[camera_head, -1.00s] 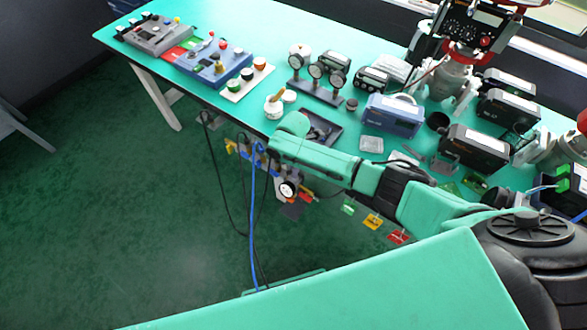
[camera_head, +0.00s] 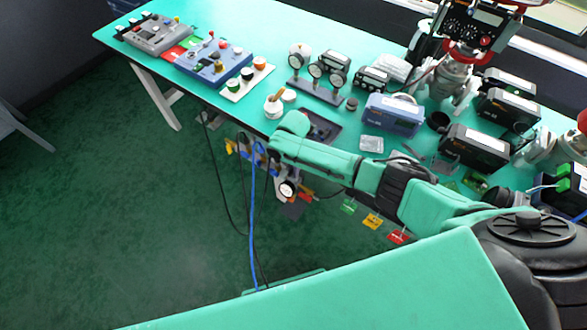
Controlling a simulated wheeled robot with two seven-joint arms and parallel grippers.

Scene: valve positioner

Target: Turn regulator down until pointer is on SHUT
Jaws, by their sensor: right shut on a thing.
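The regulator (camera_head: 284,177) is in a small assembly under the table's front edge, with a round white-faced gauge (camera_head: 288,189) on it. My right arm reaches in from the right, and its wrist covers the upper part of this assembly. My right gripper (camera_head: 272,160) points down there and is shut on the regulator; its fingertips and the grip are mostly hidden. The valve positioner (camera_head: 478,24), a black box on a grey and red valve, stands at the upper right. Its pointer is too small to read. My left gripper is not in view.
Blue and yellow parts (camera_head: 232,146) sit left of the wrist. A blue hose (camera_head: 252,215) and black cables hang to the floor. Coloured tags (camera_head: 372,221) hang from the table edge. The green table (camera_head: 300,37) holds gauges, boxes and a white cup (camera_head: 273,107).

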